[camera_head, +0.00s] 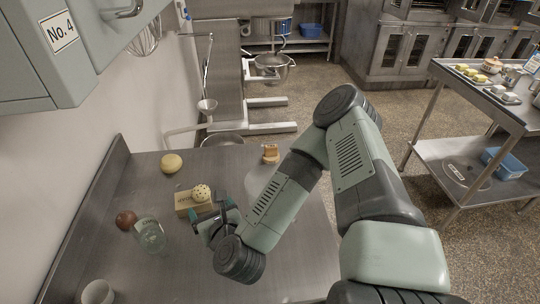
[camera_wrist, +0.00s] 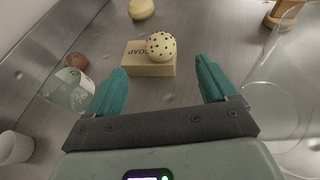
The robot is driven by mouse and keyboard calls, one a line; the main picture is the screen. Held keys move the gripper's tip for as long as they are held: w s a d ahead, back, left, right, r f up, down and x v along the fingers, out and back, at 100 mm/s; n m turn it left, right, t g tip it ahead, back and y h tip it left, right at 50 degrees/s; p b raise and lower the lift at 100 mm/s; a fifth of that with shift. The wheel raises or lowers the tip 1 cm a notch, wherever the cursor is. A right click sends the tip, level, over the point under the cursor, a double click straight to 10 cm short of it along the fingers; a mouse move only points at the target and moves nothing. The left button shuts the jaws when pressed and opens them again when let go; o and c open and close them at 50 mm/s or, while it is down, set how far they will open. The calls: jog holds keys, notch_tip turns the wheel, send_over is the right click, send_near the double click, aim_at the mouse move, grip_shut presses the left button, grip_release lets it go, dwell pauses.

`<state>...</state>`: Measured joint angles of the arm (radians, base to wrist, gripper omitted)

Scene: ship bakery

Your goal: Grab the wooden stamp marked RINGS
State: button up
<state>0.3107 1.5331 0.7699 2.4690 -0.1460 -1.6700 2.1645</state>
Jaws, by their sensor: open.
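A small wooden piece (camera_head: 270,153), which looks like a stamp, stands on the steel counter near its far right edge. It is partly visible at the top right of the wrist view (camera_wrist: 278,14). I cannot read a RINGS mark on it. My gripper (camera_head: 213,208) is open and empty, its teal fingers apart in the wrist view (camera_wrist: 160,72). It is low over the counter, left of and nearer than the wooden piece, pointing at a tan block marked SOAP (camera_wrist: 148,62). A cream speckled ball (camera_wrist: 161,46) rests on or against that block.
A yellow round thing (camera_head: 171,162), a brown ball (camera_head: 126,219), a clear glass (camera_head: 150,236) and a white cup (camera_head: 97,292) are on the counter (camera_head: 190,265). A large clear object (camera_wrist: 285,90) fills the wrist view's right side. A wall cabinet (camera_head: 60,75) overhangs at left.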

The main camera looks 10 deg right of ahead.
dwell(0.4)
jog(key=c, duration=0.3)
jog(key=shift+c, duration=0.2)
